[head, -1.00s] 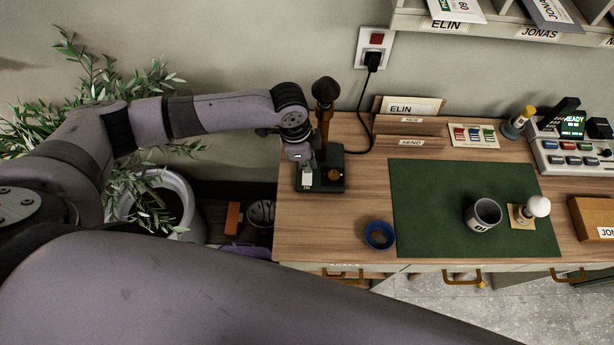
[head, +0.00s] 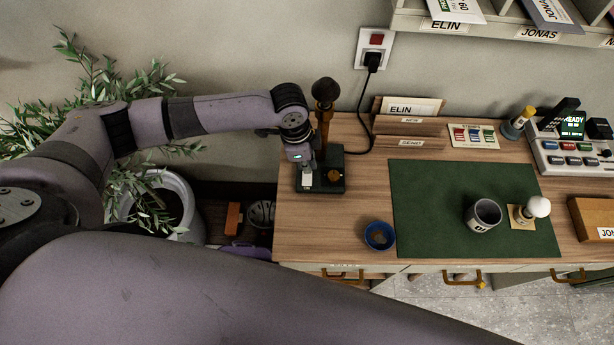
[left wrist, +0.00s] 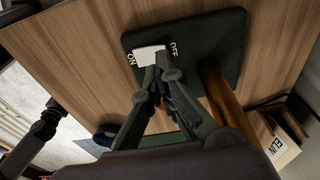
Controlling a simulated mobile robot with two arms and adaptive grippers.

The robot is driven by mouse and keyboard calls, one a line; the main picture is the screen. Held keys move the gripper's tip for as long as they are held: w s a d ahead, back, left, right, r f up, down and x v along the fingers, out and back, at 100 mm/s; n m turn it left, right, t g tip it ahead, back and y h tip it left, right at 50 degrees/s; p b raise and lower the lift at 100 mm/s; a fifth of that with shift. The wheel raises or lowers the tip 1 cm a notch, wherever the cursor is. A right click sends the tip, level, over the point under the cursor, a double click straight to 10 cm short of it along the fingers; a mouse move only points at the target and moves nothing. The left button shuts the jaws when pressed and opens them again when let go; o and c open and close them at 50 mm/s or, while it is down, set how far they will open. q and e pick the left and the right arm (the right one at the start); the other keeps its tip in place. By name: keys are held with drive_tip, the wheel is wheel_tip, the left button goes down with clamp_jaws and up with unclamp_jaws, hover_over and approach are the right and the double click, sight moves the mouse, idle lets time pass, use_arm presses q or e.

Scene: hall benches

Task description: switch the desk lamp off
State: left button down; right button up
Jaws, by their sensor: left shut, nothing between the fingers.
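The desk lamp has a dark green base (head: 332,187), a brown stem (head: 324,130) and a dark head (head: 325,88). It stands at the desk's left end. Its white rocker switch (left wrist: 147,55) shows in the left wrist view between the labels ON and OFF. My left gripper (head: 307,170) is over the base, pointing down. Its fingers (left wrist: 164,66) are shut and empty, with the tips at the OFF side of the switch; I cannot tell whether they touch it. The fingers hide part of the switch.
A blue bowl (head: 379,235) stands in front of the lamp. A green mat (head: 430,200) carries a mug (head: 482,214) and a bulb on a stand (head: 537,207). Letter holders (head: 408,125) stand behind. A potted plant (head: 180,190) is left of the desk.

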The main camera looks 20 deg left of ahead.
sight(306, 176)
use_arm(q)
drive_tip(key=shift+f, duration=0.4)
drive_tip(key=shift+f+b, duration=0.6)
drive_tip(key=shift+f, duration=0.35)
idle(0.6)
wheel_tip(306, 176, up, 7)
drive_tip(key=p, duration=0.8)
drive_tip(key=shift+r, duration=0.1)
idle(0.4)
drive_tip(key=shift+s, duration=0.1)
